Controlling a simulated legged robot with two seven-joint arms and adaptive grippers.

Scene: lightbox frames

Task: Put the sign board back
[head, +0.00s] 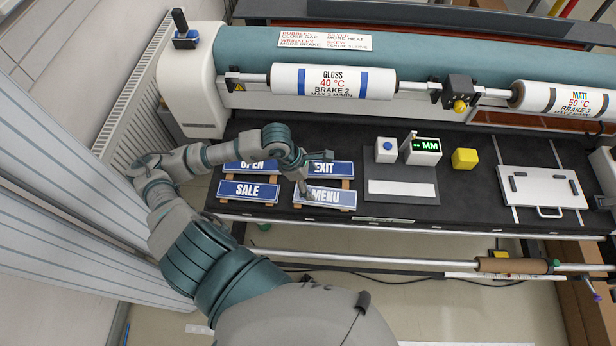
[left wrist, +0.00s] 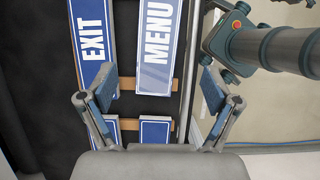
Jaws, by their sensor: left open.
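Blue sign boards with white lettering lie on wooden strips on the black bench top: OPEN (head: 245,167), EXIT (head: 338,168), SALE (head: 249,191) and MENU (head: 325,197). My left gripper (head: 315,174) is open and empty above the EXIT and MENU boards, hiding part of them and of OPEN. In the left wrist view, my left gripper (left wrist: 157,78) has its fingers wide apart. EXIT (left wrist: 92,45) and MENU (left wrist: 157,45) show beyond them, with two more board ends between the fingers. My right gripper is not in view.
To the right are a grey mat with a white strip (head: 402,188), a blue-buttoned block (head: 386,150), a display block (head: 423,151), a yellow cube (head: 465,158) and a white handled plate (head: 542,187). A roller machine with a GLOSS roll (head: 333,81) stands behind.

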